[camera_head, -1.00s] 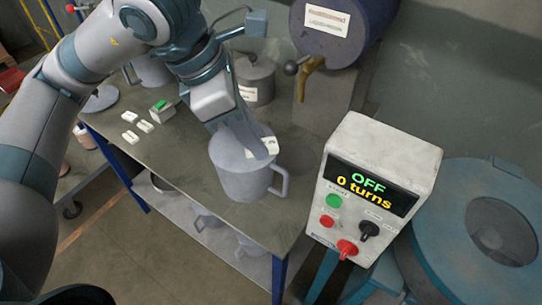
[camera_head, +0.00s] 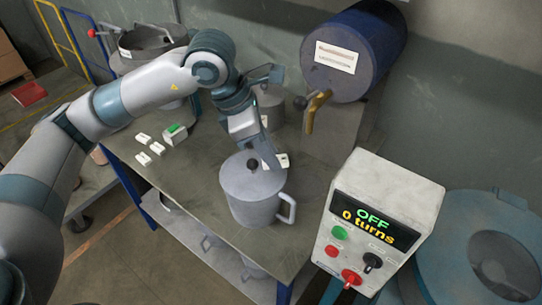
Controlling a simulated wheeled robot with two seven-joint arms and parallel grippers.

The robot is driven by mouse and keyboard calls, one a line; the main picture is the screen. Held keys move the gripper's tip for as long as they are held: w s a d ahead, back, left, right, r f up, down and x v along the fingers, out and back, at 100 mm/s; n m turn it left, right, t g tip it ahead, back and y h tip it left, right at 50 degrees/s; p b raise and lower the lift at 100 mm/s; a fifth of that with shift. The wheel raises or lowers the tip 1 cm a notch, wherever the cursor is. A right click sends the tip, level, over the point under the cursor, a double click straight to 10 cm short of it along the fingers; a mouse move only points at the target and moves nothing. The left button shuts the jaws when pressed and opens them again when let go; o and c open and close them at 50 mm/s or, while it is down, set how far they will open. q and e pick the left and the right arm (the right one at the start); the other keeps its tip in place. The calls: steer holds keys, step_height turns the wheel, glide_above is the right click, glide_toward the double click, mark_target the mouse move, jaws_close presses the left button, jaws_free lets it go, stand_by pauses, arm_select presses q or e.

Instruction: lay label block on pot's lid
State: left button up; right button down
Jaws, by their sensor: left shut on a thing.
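A grey pot (camera_head: 255,205) with a side handle stands on the table near its front right corner. Its lid (camera_head: 240,180) is on, with a dark knob in the middle. My left gripper (camera_head: 272,162) points down at the lid's far right edge, beside the knob. It is shut on a small white label block (camera_head: 283,160), partly hidden by the fingers. Whether the block touches the lid cannot be told. My right gripper is not in view.
Several white label blocks (camera_head: 144,138) and a green-topped block (camera_head: 175,134) lie on the table's left. Another lidded pot (camera_head: 268,108) stands behind my gripper. A blue drum (camera_head: 350,60) with a tap is at the back. A control box (camera_head: 380,215) reading OFF, 0 turns, stands at right.

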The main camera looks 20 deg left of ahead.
arm_select(q)
steer(key=shift+w+a+f, duration=0.15)
steer(key=shift+w+f, duration=0.25)
steer(key=shift+w, duration=0.2)
steer(key=shift+w+a+f, duration=0.1)
steer(key=shift+w+f, duration=0.25)
steer(key=shift+w, duration=0.25)
steer(key=shift+f+p, duration=1.2)
steer(key=shift+f, duration=0.75)
steer(key=shift+f, duration=0.1)
